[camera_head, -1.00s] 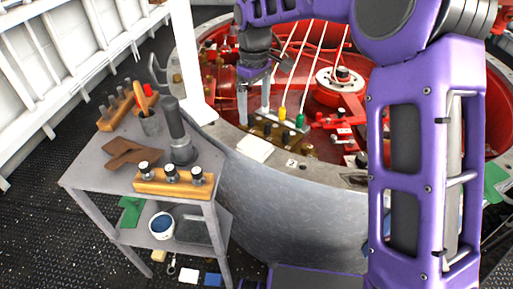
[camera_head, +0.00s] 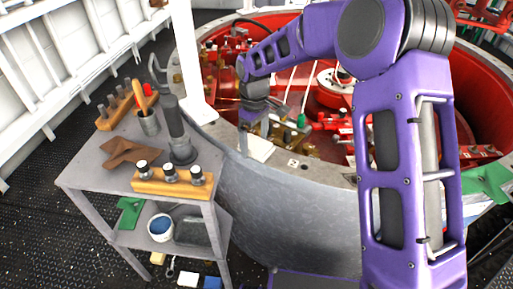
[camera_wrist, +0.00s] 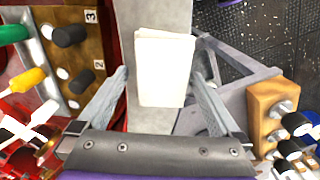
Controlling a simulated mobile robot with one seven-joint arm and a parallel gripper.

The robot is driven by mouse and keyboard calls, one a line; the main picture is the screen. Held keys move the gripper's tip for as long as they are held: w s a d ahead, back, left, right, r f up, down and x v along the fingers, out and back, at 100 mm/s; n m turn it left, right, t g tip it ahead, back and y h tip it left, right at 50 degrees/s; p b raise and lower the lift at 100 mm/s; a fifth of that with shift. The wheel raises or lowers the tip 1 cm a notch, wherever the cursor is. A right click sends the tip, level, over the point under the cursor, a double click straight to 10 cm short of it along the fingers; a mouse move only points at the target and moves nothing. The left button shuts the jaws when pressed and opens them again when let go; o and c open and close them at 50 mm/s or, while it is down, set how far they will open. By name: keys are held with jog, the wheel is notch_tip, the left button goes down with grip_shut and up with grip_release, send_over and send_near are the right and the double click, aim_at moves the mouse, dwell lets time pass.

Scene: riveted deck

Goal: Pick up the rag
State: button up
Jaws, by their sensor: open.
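A white folded cloth, which looks like the rag (camera_wrist: 163,66), lies flat on the grey rim of the round red tub. In the head view the rag (camera_head: 260,150) shows just beside and partly behind my fingers. My gripper (camera_wrist: 158,78) is open and empty. In the wrist view its two fingers stand to the left and right of the rag, with the rag between and beyond the fingertips. I cannot tell the height left between them. In the head view my gripper (camera_head: 248,146) points down over the rim.
A grey side table (camera_head: 95,172) stands left of the tub, with a wooden block of black knobs (camera_head: 172,183), a brown cloth-like piece (camera_head: 128,152) and a dark upright tool (camera_head: 178,130). A brass block (camera_wrist: 75,50) with knobs sits beside the rag on the rim.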

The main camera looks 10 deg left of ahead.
aim_at(254, 142)
jog(key=shift+c, duration=0.3)
jog(key=c, duration=1.2)
notch_tip(254, 142, up, 10)
jog(key=shift+r+p, duration=0.1)
jog(key=shift+p, duration=0.65)
jog(key=o, duration=0.7)
jog(key=shift+c, duration=0.2)
jog(key=c, duration=0.5)
